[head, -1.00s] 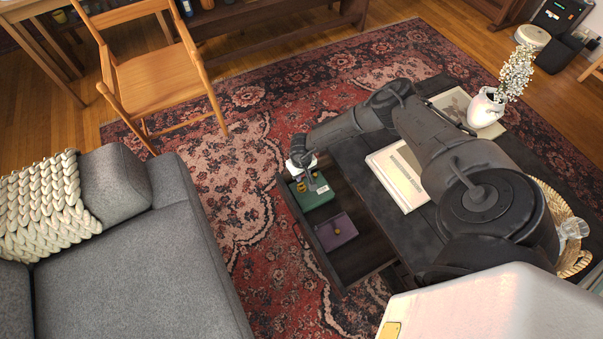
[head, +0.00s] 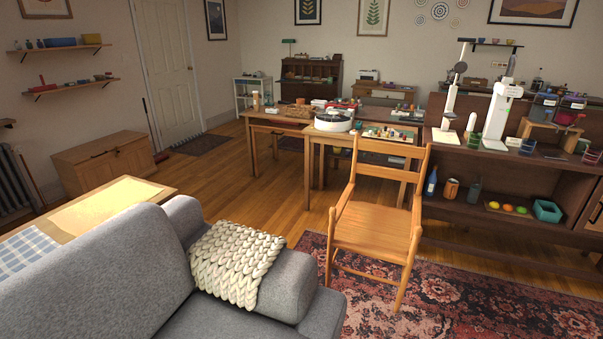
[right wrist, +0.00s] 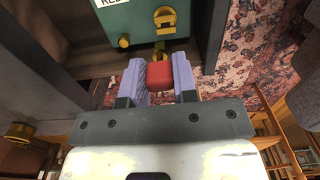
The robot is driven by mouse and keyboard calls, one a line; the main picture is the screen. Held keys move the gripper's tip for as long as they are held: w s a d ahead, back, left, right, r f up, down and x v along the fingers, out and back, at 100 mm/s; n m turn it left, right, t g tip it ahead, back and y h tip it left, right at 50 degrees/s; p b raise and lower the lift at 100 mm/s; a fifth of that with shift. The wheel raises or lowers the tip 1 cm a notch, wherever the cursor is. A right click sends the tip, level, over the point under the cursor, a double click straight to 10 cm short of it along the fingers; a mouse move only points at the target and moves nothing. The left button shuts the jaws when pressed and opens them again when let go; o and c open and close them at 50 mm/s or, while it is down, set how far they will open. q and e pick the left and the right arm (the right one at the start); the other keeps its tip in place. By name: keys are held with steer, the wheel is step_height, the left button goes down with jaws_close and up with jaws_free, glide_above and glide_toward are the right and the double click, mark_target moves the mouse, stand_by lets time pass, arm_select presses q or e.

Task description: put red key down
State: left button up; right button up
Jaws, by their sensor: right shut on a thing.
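In the right wrist view, my right gripper (right wrist: 158,66) is shut on a small red piece, the red key (right wrist: 159,76), which sits between its two pale purple fingers. Just beyond the fingertips is a green box (right wrist: 145,30) with a brass clasp (right wrist: 165,18) and a partly cut-off white label. The head view shows neither gripper, nor the key or the box. My left gripper is in no view.
Dark wooden drawer walls (right wrist: 209,35) stand beside the green box, with the patterned rug (right wrist: 240,45) beyond. In the head view are a grey sofa (head: 110,265), a wooden chair (head: 375,230), a long dark cabinet (head: 470,165) and tables with many objects. Open wood floor lies between.

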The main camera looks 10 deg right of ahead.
steer(key=s+a+r, duration=0.6)
steer(key=s, duration=0.2)
steer(key=w+a+r+n+p, duration=0.2)
steer(key=a+r, duration=0.4)
steer(key=r, duration=0.1)
steer(key=w+a+r+n+p, duration=0.1)
steer(key=w+a+r+p, duration=0.4)
steer(key=r, duration=1)
steer(key=w+a+r+n+p, duration=0.2)
steer(key=w+a+r+p, duration=0.3)
steer(key=r, duration=1)
steer(key=w+a+r+n+p, duration=0.1)
steer(key=w+a+r+p, duration=0.4)
steer(key=r, duration=1.1)
arm_select(q)
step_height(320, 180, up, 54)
steer(key=p, duration=3.7)
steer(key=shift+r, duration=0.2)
arm_select(e)
steer(key=s+r, duration=0.3)
steer(key=r, duration=0.8)
steer(key=s+r, duration=0.3)
steer(key=r, duration=0.8)
steer(key=s+r, duration=0.3)
steer(key=r, duration=0.8)
steer(key=shift+a+r, duration=0.15)
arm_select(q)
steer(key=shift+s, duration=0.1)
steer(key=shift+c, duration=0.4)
